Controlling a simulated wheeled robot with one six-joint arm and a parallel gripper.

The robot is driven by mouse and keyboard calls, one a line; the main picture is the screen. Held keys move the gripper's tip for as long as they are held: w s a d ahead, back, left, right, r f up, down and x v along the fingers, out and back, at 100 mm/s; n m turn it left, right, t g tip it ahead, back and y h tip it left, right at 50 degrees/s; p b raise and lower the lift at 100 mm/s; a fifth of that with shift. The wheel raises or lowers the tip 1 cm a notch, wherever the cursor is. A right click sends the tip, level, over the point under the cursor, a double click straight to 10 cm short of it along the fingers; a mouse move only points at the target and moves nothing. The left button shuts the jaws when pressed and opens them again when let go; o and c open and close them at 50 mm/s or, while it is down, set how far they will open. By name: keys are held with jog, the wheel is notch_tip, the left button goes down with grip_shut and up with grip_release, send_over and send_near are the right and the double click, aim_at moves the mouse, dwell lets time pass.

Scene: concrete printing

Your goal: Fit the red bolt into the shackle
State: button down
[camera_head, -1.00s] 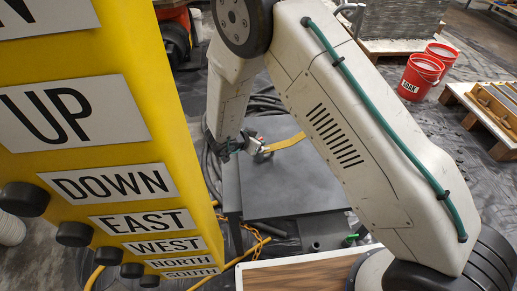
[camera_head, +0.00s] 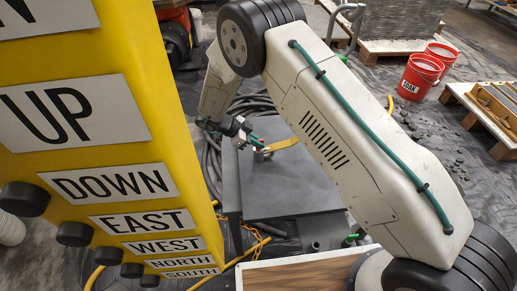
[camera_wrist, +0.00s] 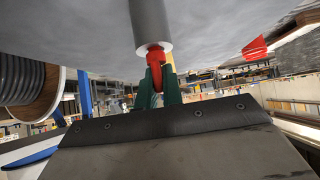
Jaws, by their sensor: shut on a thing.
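My gripper (camera_head: 253,139) is over the dark grey table, its green fingers pointing at the metal shackle (camera_head: 262,153) at the end of a yellow strap (camera_head: 286,143). In the wrist view the green fingers (camera_wrist: 158,88) are shut on the red bolt (camera_wrist: 155,70). A pale grey cylinder with a red strip lies directly beyond the bolt; I cannot tell whether it is part of the bolt. In the head view the bolt is too small to make out. The fingertips look close beside the shackle, but contact cannot be told.
The dark grey table (camera_head: 290,190) is mostly bare. A yellow control box (camera_head: 120,130) fills the left foreground. An orange chain (camera_head: 253,238) and yellow hose lie by the table's front. Red buckets (camera_head: 421,75) and pallets stand at the right. A cable reel (camera_wrist: 28,85) shows in the wrist view.

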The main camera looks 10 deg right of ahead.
jog(key=shift+f+m, duration=0.15)
jog(key=shift+m, duration=0.15)
jog(key=m+g, duration=0.2)
jog(key=shift+w+d+m+g, duration=0.1)
jog(key=shift+m+g, duration=0.2)
jog(key=shift+m+g+y, duration=0.6)
jog(key=shift+m+g, duration=0.3)
jog(key=shift+m, duration=0.3)
jog(key=c, duration=1.5)
grip_release()
jog(key=shift+r, duration=2.35)
